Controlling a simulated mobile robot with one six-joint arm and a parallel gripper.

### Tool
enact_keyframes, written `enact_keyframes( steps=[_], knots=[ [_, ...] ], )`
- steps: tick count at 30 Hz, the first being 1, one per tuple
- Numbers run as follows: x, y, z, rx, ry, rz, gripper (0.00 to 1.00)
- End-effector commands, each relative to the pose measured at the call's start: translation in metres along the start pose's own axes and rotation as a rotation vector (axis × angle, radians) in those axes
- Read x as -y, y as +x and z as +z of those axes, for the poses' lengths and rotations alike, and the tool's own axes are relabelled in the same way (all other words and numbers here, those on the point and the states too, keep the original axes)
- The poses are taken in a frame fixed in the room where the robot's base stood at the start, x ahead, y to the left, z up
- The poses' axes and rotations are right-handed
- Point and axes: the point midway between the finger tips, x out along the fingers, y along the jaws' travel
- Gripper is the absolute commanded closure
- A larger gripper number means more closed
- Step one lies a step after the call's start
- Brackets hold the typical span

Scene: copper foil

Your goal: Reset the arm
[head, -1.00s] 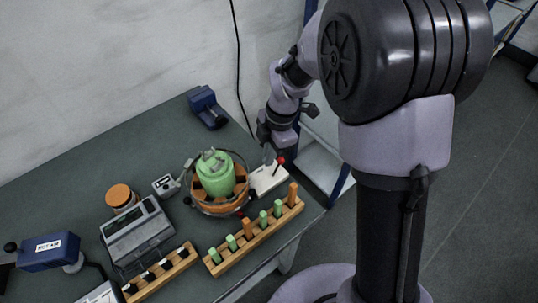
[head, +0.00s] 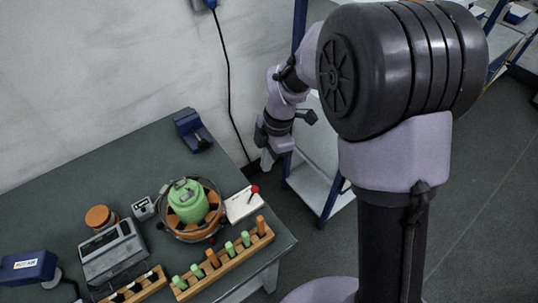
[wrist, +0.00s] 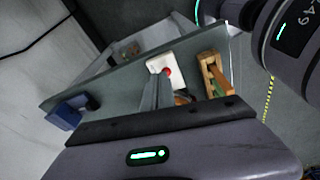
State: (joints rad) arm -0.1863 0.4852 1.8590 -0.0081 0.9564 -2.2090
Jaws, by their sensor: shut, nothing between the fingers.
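My arm (head: 283,95) hangs down from the upper middle of the head view, its gripper (head: 267,161) beyond the table's right edge and apart from the things on the table. In the wrist view my gripper (wrist: 158,90) shows as two grey fingers close together, empty. They overlap the near side of the white block in the picture but are not seen touching it.
The green table (head: 70,170) bears a green canister (head: 188,203) in a round holder, a white block (head: 240,206) with a red knob, a wooden rack (head: 226,262) of pegs and a blue device (head: 192,130). A blue-posted shelf (head: 318,185) stands close behind my gripper.

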Motion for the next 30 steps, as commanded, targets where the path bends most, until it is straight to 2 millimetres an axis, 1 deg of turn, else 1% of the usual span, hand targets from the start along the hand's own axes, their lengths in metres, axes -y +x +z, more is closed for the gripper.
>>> enact_keyframes(
  steps=[5, 7, 8, 9, 11, 12, 14, 15, 18, 21, 24, 30],
  knots=[
    [0.001, -0.003, 0.000, 0.001, 0.022, 0.006, 1.00],
    [0.009, -0.020, 0.001, 0.007, 0.145, 0.042, 1.00],
    [0.016, -0.032, 0.001, 0.008, 0.241, 0.068, 1.00],
    [0.029, -0.052, 0.001, 0.006, 0.409, 0.114, 1.00],
    [0.058, -0.080, 0.000, -0.016, 0.718, 0.194, 1.00],
    [0.081, -0.095, -0.002, -0.046, 0.938, 0.249, 1.00],
    [0.114, -0.111, -0.005, -0.109, 1.255, 0.325, 1.00],
    [0.135, -0.116, -0.008, -0.161, 1.449, 0.369, 1.00],
    [0.178, -0.119, -0.014, -0.304, 1.851, 0.449, 1.00],
    [0.204, -0.115, -0.017, -0.421, 2.102, 0.485, 1.00],
    [0.214, -0.113, -0.019, -0.480, 2.215, 0.494, 1.00],
    [0.215, -0.113, -0.019, -0.485, 2.227, 0.494, 1.00]
  ],
)
